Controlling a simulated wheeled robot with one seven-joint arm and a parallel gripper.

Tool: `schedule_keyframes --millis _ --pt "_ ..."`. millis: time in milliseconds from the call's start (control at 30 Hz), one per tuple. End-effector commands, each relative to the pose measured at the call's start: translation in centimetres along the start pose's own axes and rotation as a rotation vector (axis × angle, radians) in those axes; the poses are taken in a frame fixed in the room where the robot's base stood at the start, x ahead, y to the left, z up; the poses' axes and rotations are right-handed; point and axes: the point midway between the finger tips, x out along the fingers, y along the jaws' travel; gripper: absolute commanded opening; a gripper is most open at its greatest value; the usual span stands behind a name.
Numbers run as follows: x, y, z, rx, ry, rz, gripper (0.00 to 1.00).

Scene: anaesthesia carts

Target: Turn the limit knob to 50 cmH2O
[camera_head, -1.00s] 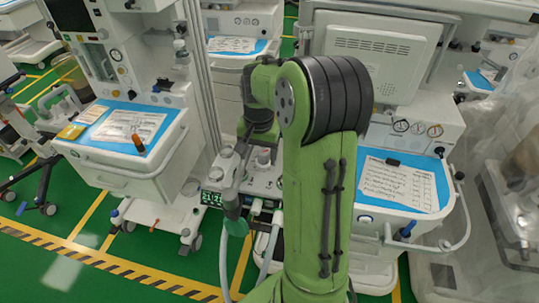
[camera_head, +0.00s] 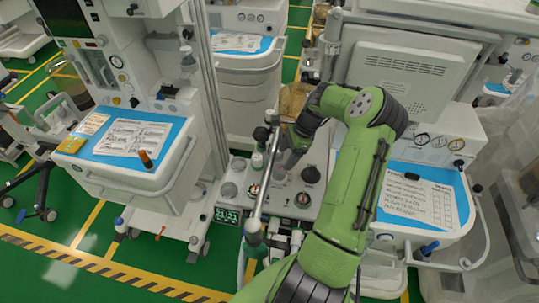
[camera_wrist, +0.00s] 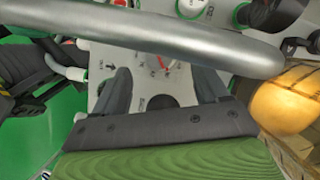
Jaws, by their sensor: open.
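My gripper (camera_wrist: 162,80) is open, with two dark fingers spread apart and nothing between them. In the head view my gripper (camera_head: 284,172) points down over the light grey control panel (camera_head: 276,207) of the middle cart. In the wrist view, red marks of a printed dial scale (camera_wrist: 158,63) show on the panel between the fingers. A silver tube crosses above and hides part of this dial, so I cannot tell if it is the limit knob's.
The silver tube (camera_wrist: 150,38) runs across the wrist view, close to the fingers; it stands beside my gripper in the head view (camera_head: 264,165). Hoses hang in front. Carts with blue tops stand left (camera_head: 180,135) and right (camera_head: 385,180).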

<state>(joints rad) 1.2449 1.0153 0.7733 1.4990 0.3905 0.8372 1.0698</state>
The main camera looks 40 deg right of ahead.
Motion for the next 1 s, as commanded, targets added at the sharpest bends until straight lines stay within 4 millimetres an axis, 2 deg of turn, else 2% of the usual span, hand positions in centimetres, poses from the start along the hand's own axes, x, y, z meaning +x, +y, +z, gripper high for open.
schedule_keyframes --millis 167,400,500,767,800,1000 --pt "1.4 0.0 -0.3 0.024 -0.010 -0.001 0.74" --pt "6.1 0.0 -0.2 0.021 -0.010 0.000 0.74" --pt "7.2 0.0 -0.2 0.020 -0.009 -0.001 0.74" --pt "7.6 -0.1 -0.2 0.019 -0.006 -0.004 0.74" --pt "7.6 -0.1 -0.2 0.019 -0.006 -0.004 0.72" --pt "7.6 -0.1 -0.2 0.019 -0.007 -0.003 0.41"
